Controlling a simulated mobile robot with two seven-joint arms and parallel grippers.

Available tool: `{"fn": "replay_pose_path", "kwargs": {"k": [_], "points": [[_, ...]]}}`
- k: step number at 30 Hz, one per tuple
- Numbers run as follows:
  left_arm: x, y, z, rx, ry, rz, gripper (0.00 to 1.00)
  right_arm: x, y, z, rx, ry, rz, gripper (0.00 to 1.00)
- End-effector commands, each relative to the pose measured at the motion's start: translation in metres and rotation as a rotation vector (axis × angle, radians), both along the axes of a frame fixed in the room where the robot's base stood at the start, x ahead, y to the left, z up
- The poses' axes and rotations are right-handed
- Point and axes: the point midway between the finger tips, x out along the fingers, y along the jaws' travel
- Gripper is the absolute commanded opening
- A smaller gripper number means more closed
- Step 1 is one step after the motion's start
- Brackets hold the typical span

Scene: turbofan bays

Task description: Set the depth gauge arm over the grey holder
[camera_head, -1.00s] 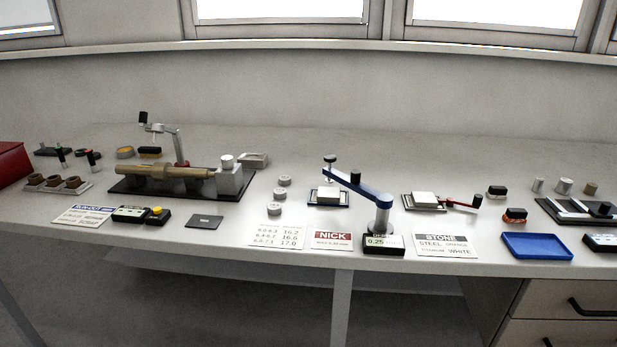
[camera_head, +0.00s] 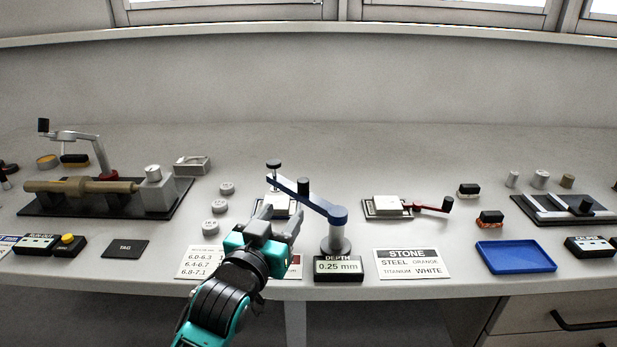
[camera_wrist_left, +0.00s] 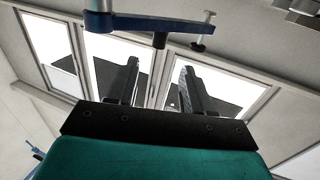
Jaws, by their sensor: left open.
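The depth gauge has a blue arm (camera_head: 315,201) on a round grey post (camera_head: 337,240), with a plunger (camera_head: 274,172) at its left end and a black upright handle (camera_head: 304,187). The arm points left and back, its plunger over a blue-edged holder (camera_head: 290,206) partly hidden by my gripper. The grey holder (camera_head: 371,212), carrying a pale block, lies right of the post. My left gripper (camera_head: 281,217) is open and empty, in front of the arm. In the left wrist view, the blue arm (camera_wrist_left: 150,23) crosses beyond the fingers, and the handle (camera_wrist_left: 160,40) appears between them, not gripped.
The depth display (camera_head: 338,268) reads 0.25 mm before the post. A red lever (camera_head: 428,207) with a black knob extends right from the grey holder. A blue tray (camera_head: 515,257) and a STONE card (camera_head: 412,263) lie at front right. Several grey discs (camera_head: 226,188) stand left.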

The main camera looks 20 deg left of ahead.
Motion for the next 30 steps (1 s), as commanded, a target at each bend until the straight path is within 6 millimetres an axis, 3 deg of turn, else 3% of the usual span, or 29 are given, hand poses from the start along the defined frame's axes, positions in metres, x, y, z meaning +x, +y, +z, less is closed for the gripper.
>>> {"fn": "replay_pose_path", "kwargs": {"k": [5,18,24,30], "points": [[0.021,-0.001,0.001,0.0,-0.002,-0.001,0.51,-0.008,0.0,-0.006,-0.001,0.019,0.0,0.43],[0.101,-0.004,0.0,0.0,0.0,-0.001,0.51,-0.008,0.002,-0.011,0.003,0.025,0.003,0.43],[0.12,-0.005,0.0,0.0,-0.001,-0.001,0.51,-0.003,0.005,-0.007,0.009,0.011,0.006,0.43],[0.126,-0.005,0.0,0.0,0.0,-0.001,0.51,-0.002,0.006,-0.005,0.011,0.007,0.007,0.43]]}}
